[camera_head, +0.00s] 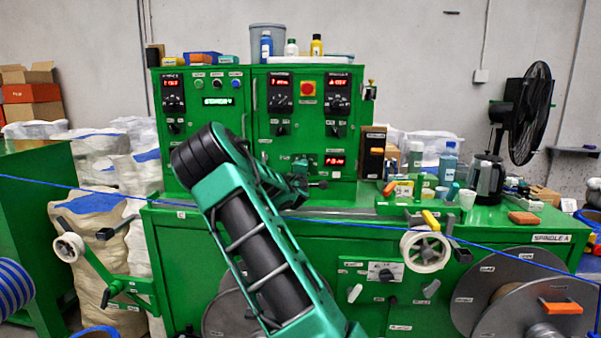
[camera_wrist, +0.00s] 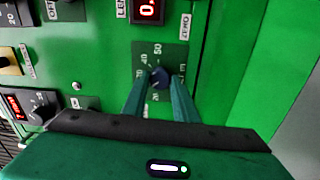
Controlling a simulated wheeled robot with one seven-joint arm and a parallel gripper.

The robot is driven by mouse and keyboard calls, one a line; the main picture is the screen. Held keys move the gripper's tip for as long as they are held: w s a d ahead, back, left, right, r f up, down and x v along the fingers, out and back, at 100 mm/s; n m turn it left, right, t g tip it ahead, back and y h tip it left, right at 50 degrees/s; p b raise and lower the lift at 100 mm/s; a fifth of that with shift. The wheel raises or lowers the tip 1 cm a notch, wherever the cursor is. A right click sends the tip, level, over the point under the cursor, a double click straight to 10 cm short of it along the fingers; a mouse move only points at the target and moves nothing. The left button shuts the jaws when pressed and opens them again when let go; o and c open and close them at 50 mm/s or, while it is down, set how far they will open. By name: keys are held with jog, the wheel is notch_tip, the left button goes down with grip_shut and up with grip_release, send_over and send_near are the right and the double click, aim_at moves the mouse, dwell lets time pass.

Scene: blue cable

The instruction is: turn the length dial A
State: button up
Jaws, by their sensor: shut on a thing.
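The length dial A is a small dark blue knob (camera_wrist: 160,76) on a green panel with a printed number scale, seen in the wrist view. My gripper (camera_wrist: 160,86) is shut on this knob, one finger on each side of it. A red digital display (camera_wrist: 147,10) sits just above the dial in the wrist view, and only part of its reading shows. In the head view the red display (camera_head: 334,161) sits on the lower part of the green cabinet, and my arm reaches in front of that panel. The fingertips and the knob are too small to make out there.
A label reading ZERO (camera_wrist: 185,27) is near the dial. A blue cable (camera_head: 370,222) crosses in front of the cabinet. Bottles and a kettle (camera_head: 488,178) stand on the worktop at right.

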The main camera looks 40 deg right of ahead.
jog(key=shift+w+a+f, duration=0.2)
jog(key=shift+w+a, duration=0.05)
jog(key=o, duration=1.1)
jog(key=shift+c, duration=0.2)
jog(key=shift+s+d, duration=0.1)
jog(key=shift+s, duration=0.1)
jog(key=v, duration=1)
jog(key=shift+a, duration=0.3)
jog(key=shift+s+f, duration=0.1)
jog(key=shift+s, duration=0.05)
